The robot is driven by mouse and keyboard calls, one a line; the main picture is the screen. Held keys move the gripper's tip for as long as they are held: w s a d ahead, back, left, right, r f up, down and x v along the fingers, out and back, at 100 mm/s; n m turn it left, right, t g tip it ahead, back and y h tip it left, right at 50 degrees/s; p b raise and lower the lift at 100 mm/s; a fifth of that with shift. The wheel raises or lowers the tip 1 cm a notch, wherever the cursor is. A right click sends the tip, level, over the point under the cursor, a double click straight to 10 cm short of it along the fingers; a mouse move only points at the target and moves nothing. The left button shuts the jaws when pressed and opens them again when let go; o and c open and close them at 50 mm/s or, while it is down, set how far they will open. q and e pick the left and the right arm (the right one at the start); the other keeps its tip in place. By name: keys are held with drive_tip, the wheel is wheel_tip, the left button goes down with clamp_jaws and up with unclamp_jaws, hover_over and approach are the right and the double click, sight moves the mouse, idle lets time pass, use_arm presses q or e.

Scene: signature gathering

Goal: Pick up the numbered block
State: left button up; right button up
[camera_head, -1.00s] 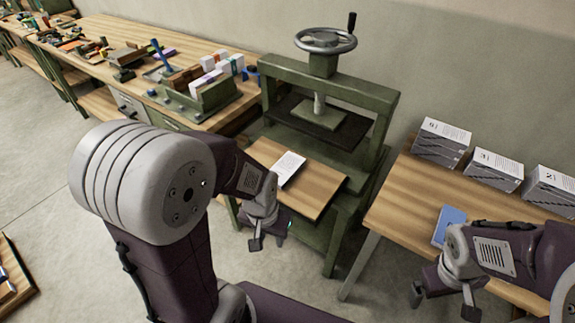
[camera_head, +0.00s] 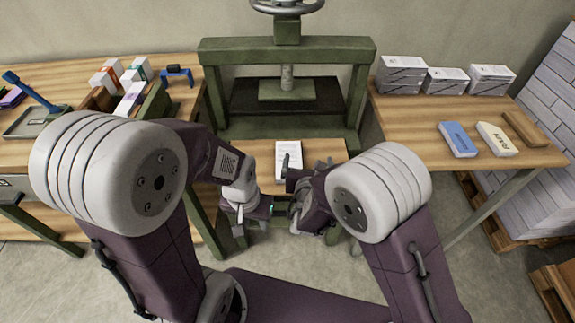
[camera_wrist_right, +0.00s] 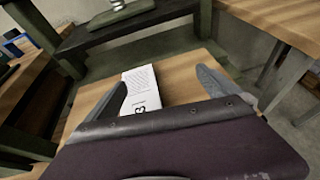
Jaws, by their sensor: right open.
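The numbered block (camera_head: 288,161) is a white, flat block with printed text, lying on the wooden board of the green press. In the right wrist view it (camera_wrist_right: 141,88) shows a large 3 on its near end. My right gripper (camera_wrist_right: 163,85) is open, its two fingers apart, with the block seen between them nearer the left finger. The fingers do not visibly grip it. In the head view my right gripper (camera_head: 290,180) is beside the block's near right side, partly hidden by its own arm. My left gripper (camera_head: 253,220) hangs empty left of and nearer than the block, fingers apart.
The green press (camera_head: 285,50) stands behind, its plate above the board (camera_head: 325,150). The right table (camera_head: 410,120) holds white paper stacks (camera_head: 402,75), a blue block (camera_head: 458,139), a cream block (camera_head: 496,139) and a wooden piece. The left bench (camera_head: 70,75) holds tools and boxes.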

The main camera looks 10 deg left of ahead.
drive_tip(key=shift+n+g+y, duration=0.4)
drive_tip(key=shift+n+y, duration=0.2)
drive_tip(key=shift+n, duration=0.1)
drive_tip(key=s+a+f, duration=0.1)
drive_tip(key=a, duration=0.1)
drive_tip(key=s+a+f, duration=0.2)
drive_tip(key=shift+s+f+b, duration=0.1)
drive_tip(key=shift+s+b, duration=0.05)
drive_tip(key=shift+b, duration=0.15)
drive_tip(key=shift+s+d, duration=0.1)
drive_tip(key=shift+d, duration=0.05)
drive_tip(key=shift+w, duration=0.25)
drive_tip(key=x, duration=0.5)
drive_tip(key=a+x, duration=0.1)
drive_tip(key=x, duration=0.2)
drive_tip(key=shift+w+f, duration=0.15)
drive_tip(key=c, duration=1.6)
drive_tip(key=shift+r+p, duration=0.45)
drive_tip(key=shift+r, duration=1.9)
drive_tip(key=w+d+r, duration=0.1)
drive_tip(key=d+r, duration=0.1)
drive_tip(key=d, duration=0.1)
drive_tip(key=w+d+r, duration=0.2)
drive_tip(key=d, duration=0.2)
drive_tip(key=w+d+r+b, duration=0.1)
drive_tip(key=w+d+r, duration=0.1)
drive_tip(key=d, duration=0.1)
drive_tip(key=shift+w+d+r, duration=0.1)
drive_tip(key=shift+d+r, duration=0.1)
